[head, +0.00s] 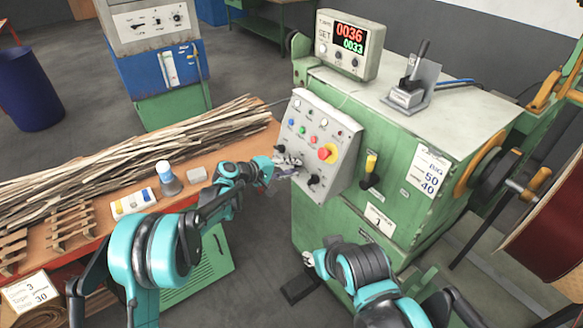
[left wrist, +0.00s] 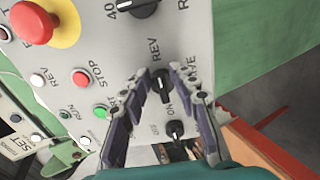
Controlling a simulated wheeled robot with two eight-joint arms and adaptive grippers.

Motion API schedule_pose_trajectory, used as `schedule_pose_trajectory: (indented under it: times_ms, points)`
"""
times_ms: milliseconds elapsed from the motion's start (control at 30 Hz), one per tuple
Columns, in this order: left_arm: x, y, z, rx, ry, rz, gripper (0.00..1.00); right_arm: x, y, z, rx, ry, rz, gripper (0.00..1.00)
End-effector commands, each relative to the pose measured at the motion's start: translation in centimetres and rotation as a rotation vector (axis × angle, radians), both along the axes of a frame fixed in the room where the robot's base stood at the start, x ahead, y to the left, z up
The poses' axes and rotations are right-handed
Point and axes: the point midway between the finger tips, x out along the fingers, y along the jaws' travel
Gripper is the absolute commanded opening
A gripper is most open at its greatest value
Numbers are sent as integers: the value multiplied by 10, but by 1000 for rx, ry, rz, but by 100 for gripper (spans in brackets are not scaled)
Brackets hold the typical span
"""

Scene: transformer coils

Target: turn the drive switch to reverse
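The drive switch (left wrist: 161,86) is a black rotary knob on the grey control panel (head: 322,110). In the left wrist view the letters REV stand beside it, and a second label is partly covered by a finger. I cannot tell for sure which mark the knob points to. My left gripper (left wrist: 168,78) is open, with one finger on each side of the knob. Whether the fingers touch it is unclear. In the head view the left gripper (head: 287,164) is at the panel's lower left and hides the switch.
Another black knob (left wrist: 175,130) marked ON sits close by. A larger knob (left wrist: 146,7), red STOP button (left wrist: 81,78), green button (left wrist: 101,112) and red emergency button (left wrist: 32,22) share the panel. A bench with wooden strips (head: 130,155) stands left of the green machine (head: 400,130).

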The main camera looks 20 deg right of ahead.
Motion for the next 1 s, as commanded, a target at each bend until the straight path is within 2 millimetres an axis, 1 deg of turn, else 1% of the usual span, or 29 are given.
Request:
schedule_pose_trajectory:
  times_ms: [167, 267, 367, 600, 733, 900, 1000]
  points:
    - [0, 1, 0, 0, 1, 0, 30, 0, 0, 0, 0, 0, 0, 40]
    - [-2, 7, 3, 0, 0, 2, 30, 0, 0, 0, 0, 0, 0, 40]
    - [-7, 21, 9, -1, 0, 4, 30, 0, 0, 0, 0, 0, 0, 40]
    - [-24, 67, 29, 0, 0, 4, 30, 0, 0, 0, 0, 0, 0, 40]
    - [-32, 88, 37, 0, 0, 3, 30, 0, 0, 0, 0, 0, 0, 40]
    - [-38, 102, 44, -1, 0, 1, 30, 0, 0, 0, 0, 0, 0, 40]
    - [-39, 104, 45, -1, 1, 0, 30, 0, 0, 0, 0, 0, 0, 40]
